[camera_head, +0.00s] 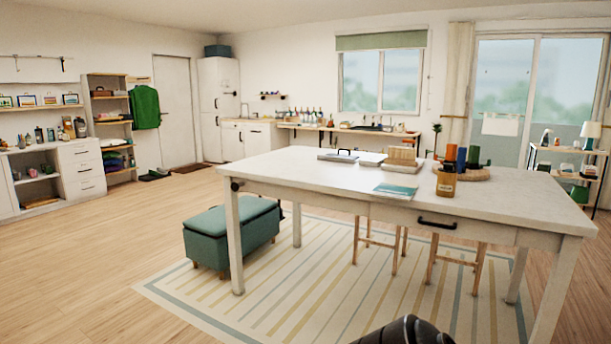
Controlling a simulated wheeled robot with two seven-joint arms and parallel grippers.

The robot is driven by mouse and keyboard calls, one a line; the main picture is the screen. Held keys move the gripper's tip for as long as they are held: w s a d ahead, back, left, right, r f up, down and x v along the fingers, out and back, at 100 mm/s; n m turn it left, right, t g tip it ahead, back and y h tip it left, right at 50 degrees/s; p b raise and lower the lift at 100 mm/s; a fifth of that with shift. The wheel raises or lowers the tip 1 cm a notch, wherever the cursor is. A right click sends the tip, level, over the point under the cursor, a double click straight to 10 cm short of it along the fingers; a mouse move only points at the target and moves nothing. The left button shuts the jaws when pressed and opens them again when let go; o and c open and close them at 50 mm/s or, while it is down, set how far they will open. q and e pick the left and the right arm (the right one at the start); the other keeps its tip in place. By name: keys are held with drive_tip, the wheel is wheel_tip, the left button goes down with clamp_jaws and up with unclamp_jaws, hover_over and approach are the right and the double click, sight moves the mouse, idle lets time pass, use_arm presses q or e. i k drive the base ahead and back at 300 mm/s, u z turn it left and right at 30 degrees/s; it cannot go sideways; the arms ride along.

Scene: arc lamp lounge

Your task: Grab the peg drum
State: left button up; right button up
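Either could be the peg drum; at this distance I cannot tell which. Neither of my grippers shows in the head view. A dark, ribbed rounded part, probably mine, shows at the bottom edge.
A teal book (396,190), flat trays and a wooden block (402,156) lie left of the cylinders. Wooden stools stand under the table and a green bench (231,235) stands at its left. The striped rug (300,290) and the floor at left are open.

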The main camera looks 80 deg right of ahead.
sight(446, 182)
drive_tip(key=z, duration=4.45)
drive_tip(key=k, duration=0.2)
drive_tip(key=u, duration=2.4)
drive_tip(key=i, duration=2)
drive_tip(key=z, duration=0.55)
drive_tip(key=i, duration=1.2)
drive_tip(key=z, duration=1.1)
